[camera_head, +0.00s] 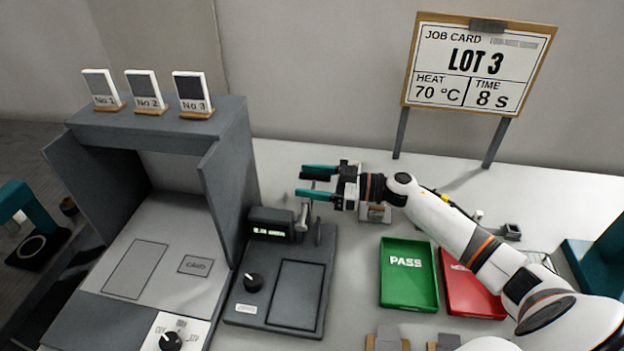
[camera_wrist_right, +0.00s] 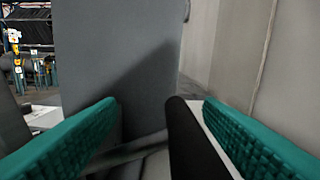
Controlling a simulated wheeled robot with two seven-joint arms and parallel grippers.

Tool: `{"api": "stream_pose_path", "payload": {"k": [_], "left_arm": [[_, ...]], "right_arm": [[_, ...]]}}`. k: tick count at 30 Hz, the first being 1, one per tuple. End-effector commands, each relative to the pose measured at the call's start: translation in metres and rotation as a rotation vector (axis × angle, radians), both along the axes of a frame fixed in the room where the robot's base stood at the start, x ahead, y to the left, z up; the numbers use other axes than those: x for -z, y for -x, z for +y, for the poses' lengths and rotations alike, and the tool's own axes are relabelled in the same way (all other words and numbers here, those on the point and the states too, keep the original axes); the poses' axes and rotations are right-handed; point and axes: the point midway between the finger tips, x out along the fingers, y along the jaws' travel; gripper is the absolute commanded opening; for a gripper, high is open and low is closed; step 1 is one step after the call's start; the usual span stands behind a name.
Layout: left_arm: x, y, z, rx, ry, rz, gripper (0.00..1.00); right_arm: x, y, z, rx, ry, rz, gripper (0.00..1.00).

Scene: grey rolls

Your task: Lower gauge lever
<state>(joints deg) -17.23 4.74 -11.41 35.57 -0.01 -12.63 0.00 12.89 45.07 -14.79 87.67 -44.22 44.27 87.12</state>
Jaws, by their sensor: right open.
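The gauge (camera_head: 278,285) is a dark grey unit with a small lit display (camera_head: 269,232), a black knob (camera_head: 253,282) and a framed flat plate area. Its lever (camera_head: 303,219) rises at the back right of the display. My right gripper (camera_head: 306,183) is above the lever's top, with its teal fingers pointing left and apart. In the right wrist view a black rounded bar (camera_wrist_right: 190,140) stands between the two open fingers, nearer the right one. It looks like the lever's handle, but I cannot tell whether a finger touches it.
A grey open-fronted press (camera_head: 225,190) stands left of the gauge, with several numbered cards on top. A green PASS tray (camera_head: 408,290) and a red tray (camera_head: 466,290) lie to the right, the red one partly behind my arm. A job card board (camera_head: 478,65) stands at the back.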

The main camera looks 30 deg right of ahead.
Motion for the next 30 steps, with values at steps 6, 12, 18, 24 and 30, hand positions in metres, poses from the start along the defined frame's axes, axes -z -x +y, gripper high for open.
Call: {"api": "stream_pose_path", "payload": {"k": [6,12,18,24,30], "left_arm": [[0.0001,-0.0012,-0.0027,-0.001,0.004,-0.002,0.34],[0.0001,-0.0014,-0.0037,-0.002,0.005,-0.002,0.34],[0.0002,-0.0014,-0.0037,-0.001,0.005,-0.002,0.34],[0.0004,-0.0012,-0.0036,-0.001,0.005,-0.002,0.34],[-0.0021,-0.0011,-0.0036,-0.001,0.004,-0.001,0.34]], "right_arm": [[0.0006,0.0000,0.0001,0.000,0.001,0.001,0.61],[0.0007,-0.0001,-0.0002,0.001,0.001,0.001,0.28],[0.0020,0.0002,-0.0003,0.001,0.004,0.002,0.00],[0.0044,0.0008,-0.0002,0.001,0.007,0.004,0.00],[0.0042,0.0025,0.0007,0.000,0.023,-0.010,0.00]]}}
